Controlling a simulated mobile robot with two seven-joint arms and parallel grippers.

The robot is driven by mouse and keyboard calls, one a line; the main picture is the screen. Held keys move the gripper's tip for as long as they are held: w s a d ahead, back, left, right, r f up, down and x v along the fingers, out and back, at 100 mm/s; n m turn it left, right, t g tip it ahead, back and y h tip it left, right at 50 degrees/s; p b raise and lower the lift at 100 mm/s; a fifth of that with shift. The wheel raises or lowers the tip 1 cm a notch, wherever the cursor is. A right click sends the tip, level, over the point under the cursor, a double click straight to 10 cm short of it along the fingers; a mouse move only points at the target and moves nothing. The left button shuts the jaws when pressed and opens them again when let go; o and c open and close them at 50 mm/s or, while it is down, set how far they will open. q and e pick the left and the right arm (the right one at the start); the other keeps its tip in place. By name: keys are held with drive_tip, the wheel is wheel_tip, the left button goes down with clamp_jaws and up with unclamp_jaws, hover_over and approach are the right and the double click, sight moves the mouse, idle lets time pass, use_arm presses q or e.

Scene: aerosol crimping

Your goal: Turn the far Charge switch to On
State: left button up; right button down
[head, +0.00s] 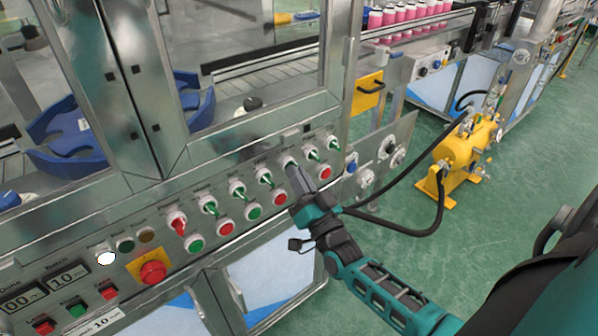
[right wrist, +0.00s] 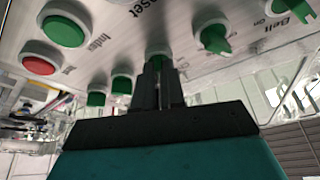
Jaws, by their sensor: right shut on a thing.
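A row of rotary switches with green handles runs along the sloped steel control panel (head: 150,215). My right gripper (head: 295,178) comes from the lower right, with its fingers at one switch toward the far right end of the row. In the right wrist view, my right gripper (right wrist: 160,82) is shut on this green switch (right wrist: 158,55), whose handle is mostly hidden between the fingers. The small labels are too blurred to tell which switch is Charge, and the held switch's angle cannot be told. My left gripper is not in view.
Neighbouring green switches (head: 311,153) and (right wrist: 213,39) stand close beside the fingers. Red and green push buttons (head: 252,213) sit below the row. A red emergency stop (head: 152,272) is at lower left. A yellow tank (head: 463,145) with black hoses stands on the floor at right.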

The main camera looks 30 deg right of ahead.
drive_tip(key=shift+m+h, duration=0.3)
drive_tip(key=shift+m, duration=0.4)
drive_tip(key=c, duration=1.3)
unclamp_jaws()
drive_tip(key=shift+o, duration=0.4)
drive_tip(key=v, duration=1.3)
drive_tip(key=shift+r, duration=0.2)
drive_tip(key=shift+a, duration=0.25)
